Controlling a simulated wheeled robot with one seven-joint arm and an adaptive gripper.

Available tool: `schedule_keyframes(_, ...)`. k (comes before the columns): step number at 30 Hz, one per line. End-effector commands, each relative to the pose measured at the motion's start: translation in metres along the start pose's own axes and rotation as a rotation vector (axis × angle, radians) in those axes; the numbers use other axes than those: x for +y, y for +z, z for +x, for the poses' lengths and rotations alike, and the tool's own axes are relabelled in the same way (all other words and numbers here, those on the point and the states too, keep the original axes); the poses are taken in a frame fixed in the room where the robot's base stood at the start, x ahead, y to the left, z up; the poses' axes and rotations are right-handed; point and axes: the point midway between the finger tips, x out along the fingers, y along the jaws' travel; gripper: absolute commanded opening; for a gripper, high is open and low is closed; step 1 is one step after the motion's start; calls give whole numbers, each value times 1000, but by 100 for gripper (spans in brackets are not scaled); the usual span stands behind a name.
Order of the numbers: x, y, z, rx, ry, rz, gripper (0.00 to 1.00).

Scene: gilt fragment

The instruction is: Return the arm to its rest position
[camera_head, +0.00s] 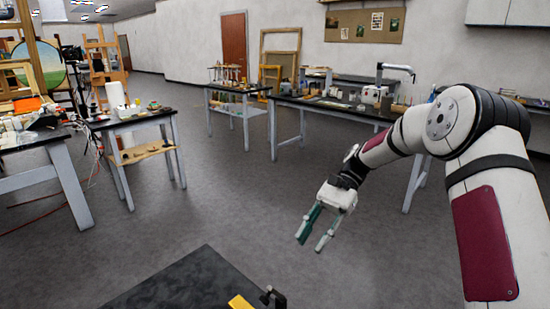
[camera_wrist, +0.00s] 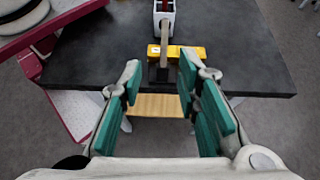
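My gripper (camera_head: 318,229) hangs at the end of my arm in the head view, over open grey floor, with its fingers pointing down and apart. In the wrist view my gripper (camera_wrist: 160,95) also shows two separate fingers with green pads and a wide empty gap between them. Nothing is held. My arm comes in from the right of the head view, bent at the elbow, with dark red panels on its white links.
A black tabletop (camera_head: 185,285) lies at the bottom of the head view. On it is a yellow block (camera_wrist: 188,52) with a dark clamp-like piece and a white holder (camera_wrist: 164,18) beside it. Benches with tools stand left and behind. The middle floor is clear.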

Motion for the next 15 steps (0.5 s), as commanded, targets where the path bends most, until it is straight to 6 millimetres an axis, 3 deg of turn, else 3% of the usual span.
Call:
schedule_keyframes(6,22,48,-4,228,47,-91,30)
schedule_keyframes(15,65,103,-3,529,110,-233,30)
